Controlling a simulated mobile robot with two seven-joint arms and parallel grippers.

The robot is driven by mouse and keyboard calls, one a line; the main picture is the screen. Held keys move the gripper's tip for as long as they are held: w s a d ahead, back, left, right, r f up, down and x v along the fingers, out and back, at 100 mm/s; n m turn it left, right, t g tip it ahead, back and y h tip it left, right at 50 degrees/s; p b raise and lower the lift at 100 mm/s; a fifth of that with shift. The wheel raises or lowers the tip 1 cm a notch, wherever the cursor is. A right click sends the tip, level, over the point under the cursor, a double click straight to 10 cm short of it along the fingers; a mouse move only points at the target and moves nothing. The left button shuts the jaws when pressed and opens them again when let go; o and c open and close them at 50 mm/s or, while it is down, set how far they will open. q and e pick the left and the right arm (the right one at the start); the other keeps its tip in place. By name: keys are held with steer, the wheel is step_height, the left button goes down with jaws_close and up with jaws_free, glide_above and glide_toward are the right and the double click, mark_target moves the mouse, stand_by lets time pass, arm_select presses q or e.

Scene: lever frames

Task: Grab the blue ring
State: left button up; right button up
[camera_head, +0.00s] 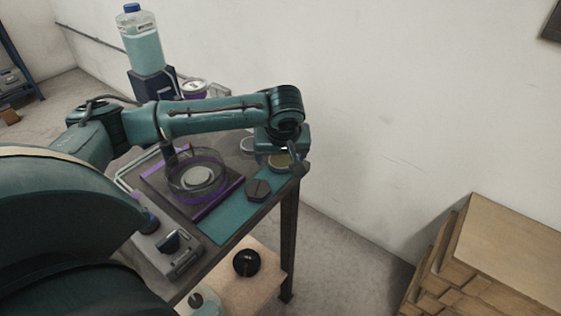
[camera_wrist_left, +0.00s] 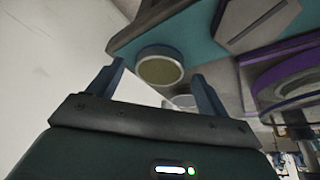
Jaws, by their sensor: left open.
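The ring (camera_head: 197,190) at the foot of the clear round dish (camera_head: 197,165) looks purple-blue; I see no plainly blue ring elsewhere. The dish holds a pale disc and stands on a dark plate with purple edges. A blue-purple curved rim shows at the right of the wrist view (camera_wrist_left: 285,84). My left gripper (camera_head: 288,163) is right of the dish, over the table's far right corner. Its fingers (camera_wrist_left: 158,84) are apart with nothing held. A small round yellowish-topped container (camera_wrist_left: 160,68) shows beyond and between them. My right gripper is not in view.
A dark hexagonal piece (camera_head: 258,190) lies on the teal mat (camera_head: 232,222). A grey device (camera_head: 168,246) stands at the table's near side. A tall bottle (camera_head: 140,42) stands behind. Wooden crates (camera_head: 490,255) are at the right, with open floor between.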

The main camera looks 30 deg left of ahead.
arm_select(q)
steer(key=shift+w+f, duration=0.1)
steer(key=shift+f, duration=0.2)
steer(key=shift+c, duration=0.4)
steer(key=c, duration=1.1)
